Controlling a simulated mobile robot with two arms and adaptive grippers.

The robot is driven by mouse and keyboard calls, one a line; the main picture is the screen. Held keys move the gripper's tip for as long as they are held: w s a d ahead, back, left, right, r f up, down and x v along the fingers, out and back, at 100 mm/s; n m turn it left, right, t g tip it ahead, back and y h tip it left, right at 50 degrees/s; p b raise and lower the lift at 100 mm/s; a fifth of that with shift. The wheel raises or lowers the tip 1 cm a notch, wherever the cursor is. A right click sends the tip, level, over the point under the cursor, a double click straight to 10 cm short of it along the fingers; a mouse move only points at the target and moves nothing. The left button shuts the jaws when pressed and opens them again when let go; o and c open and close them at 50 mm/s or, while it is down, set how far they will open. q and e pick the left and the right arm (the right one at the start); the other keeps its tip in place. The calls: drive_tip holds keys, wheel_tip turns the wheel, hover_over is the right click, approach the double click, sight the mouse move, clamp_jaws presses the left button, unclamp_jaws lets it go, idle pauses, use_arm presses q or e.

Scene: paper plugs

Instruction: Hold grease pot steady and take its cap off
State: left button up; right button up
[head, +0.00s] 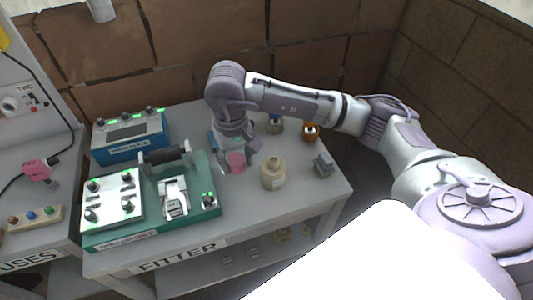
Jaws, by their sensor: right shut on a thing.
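My right gripper (236,158) points down over the back middle of the FITTER bench. It is shut on a small pink, cup-shaped piece (236,162); I cannot tell whether this is a cap or a pot. A beige pot (273,175) with a label and a narrower neck stands upright just right of the gripper, apart from it. It looks like the grease pot, but its label is too small to read. I cannot tell whether its neck bears a cap. My left gripper is not in view.
A green fixture (150,232) with a white panel and black roller fills the bench's left. A blue box (130,137) stands behind it. The bench's front right (290,200) is clear.

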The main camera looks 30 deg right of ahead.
drive_tip(key=shift+w+d+f, duration=0.15)
drive_tip(key=shift+d+f, duration=0.05)
drive_tip(key=shift+f, duration=0.25)
drive_tip(key=p, duration=0.2)
hover_over(243, 189)
wheel_tip(243, 189, down, 6)
wheel_tip(243, 189, down, 3)
drive_tip(key=shift+a+r+p, duration=0.1)
drive_tip(key=shift+p, duration=0.35)
drive_tip(key=shift+f, duration=0.5)
drive_tip(key=shift+f+b, duration=0.25)
drive_tip(key=shift+b, duration=0.15)
drive_tip(key=o, duration=1.3)
drive_tip(key=shift+r, duration=0.1)
